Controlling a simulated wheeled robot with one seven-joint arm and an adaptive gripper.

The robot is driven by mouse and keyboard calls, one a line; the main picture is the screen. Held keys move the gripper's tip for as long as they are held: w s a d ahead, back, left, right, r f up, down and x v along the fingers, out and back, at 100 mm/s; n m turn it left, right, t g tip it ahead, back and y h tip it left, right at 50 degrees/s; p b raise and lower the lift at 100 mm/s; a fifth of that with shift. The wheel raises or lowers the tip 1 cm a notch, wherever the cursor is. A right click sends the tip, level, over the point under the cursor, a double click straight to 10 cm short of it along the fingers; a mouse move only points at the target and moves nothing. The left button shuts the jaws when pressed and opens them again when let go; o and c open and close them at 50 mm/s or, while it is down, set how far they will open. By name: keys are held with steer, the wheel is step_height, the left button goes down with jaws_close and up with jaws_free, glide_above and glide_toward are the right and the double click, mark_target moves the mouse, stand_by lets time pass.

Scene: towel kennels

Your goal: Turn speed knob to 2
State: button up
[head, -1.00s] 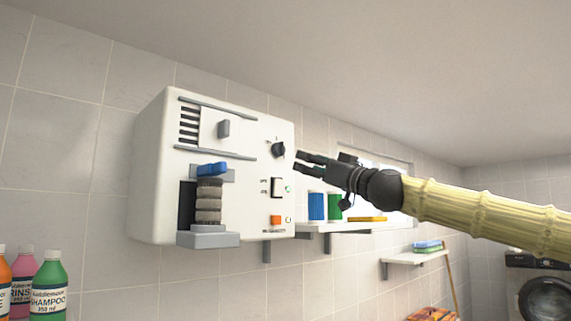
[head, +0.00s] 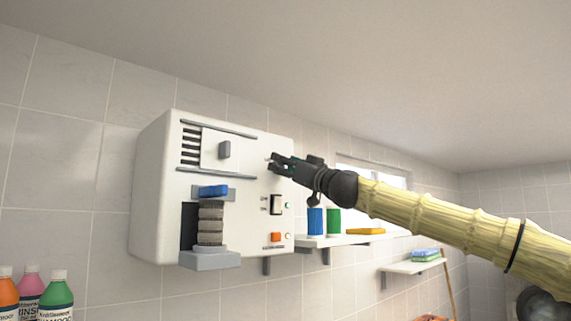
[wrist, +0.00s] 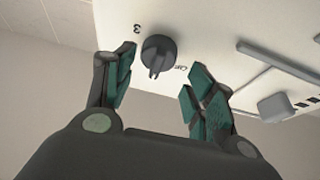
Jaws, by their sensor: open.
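The speed knob (wrist: 158,52) is a dark round knob with a raised grip, on the front of the white wall-mounted unit (head: 155,190). In the wrist view a "3" is printed to its left, and a small label beside it on the right is hard to read. The knob's ridge points toward the bottom of that view. My gripper (head: 274,160) is open at the unit's upper right front and hides the knob in the head view. In the wrist view its two fingers (wrist: 160,82) lie on either side below the knob, with gaps and no clear contact.
The unit also carries a grey slider (head: 224,150), a dark rocker switch (head: 275,204), an orange button (head: 275,237) and a blue lever (head: 212,191) above a stacked grey column. A shelf (head: 345,239) with blue and green containers stands to the right. Bottles (head: 57,292) are at lower left.

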steer(key=shift+w+f, duration=0.6)
steer(key=shift+w, duration=0.25)
steer(key=shift+s+r, duration=0.25)
steer(key=shift+s, duration=0.15)
steer(key=c, duration=1)
steer(key=shift+c, duration=0.2)
